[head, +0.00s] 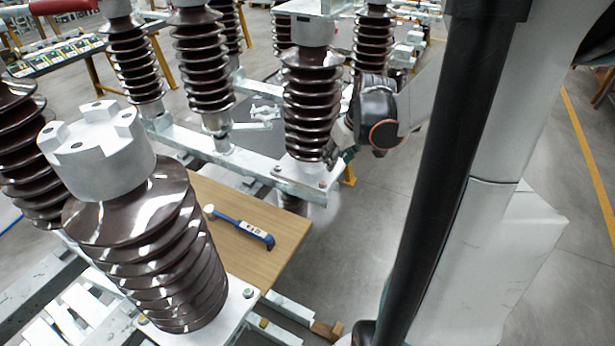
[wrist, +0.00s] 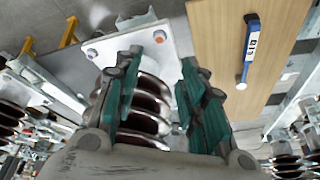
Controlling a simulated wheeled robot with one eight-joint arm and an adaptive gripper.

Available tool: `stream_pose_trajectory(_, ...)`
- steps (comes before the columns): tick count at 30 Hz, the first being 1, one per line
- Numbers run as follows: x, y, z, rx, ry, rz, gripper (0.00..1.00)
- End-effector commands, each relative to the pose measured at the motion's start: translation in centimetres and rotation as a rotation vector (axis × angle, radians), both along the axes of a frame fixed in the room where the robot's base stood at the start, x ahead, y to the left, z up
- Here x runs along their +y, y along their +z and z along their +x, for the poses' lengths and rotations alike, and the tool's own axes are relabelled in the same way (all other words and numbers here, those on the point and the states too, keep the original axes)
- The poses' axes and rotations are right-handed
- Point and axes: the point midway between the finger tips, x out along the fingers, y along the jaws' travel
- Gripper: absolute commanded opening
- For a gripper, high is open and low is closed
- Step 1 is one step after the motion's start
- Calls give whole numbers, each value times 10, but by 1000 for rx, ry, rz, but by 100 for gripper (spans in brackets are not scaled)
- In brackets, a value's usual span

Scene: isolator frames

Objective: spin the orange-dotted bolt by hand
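In the head view a small reddish spot marks what looks like this bolt (head: 322,185) on the base plate of the middle insulator. My gripper (wrist: 175,52) has two teal fingers standing apart, with nothing visibly held between them. Brown insulator sheds show behind the gap. In the head view my gripper (head: 340,155) is beside the insulator's foot, partly hidden by my wrist.
A plain bolt (wrist: 92,53) sits on the same plate. The brown ribbed insulator (head: 311,105) rises close to my gripper. A wooden board (head: 250,215) carries a blue and white tool (head: 240,228). A large insulator (head: 150,245) stands in front. Grey floor is open at right.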

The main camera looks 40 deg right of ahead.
Motion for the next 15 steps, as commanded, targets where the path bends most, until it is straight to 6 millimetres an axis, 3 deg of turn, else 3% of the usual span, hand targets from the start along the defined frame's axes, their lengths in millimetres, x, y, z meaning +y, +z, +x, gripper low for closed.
stream_pose_trajectory(5,-2,-15,5,-2,6,-1,38)
stream_pose_trajectory(15,-5,-76,30,-1,5,0,38)
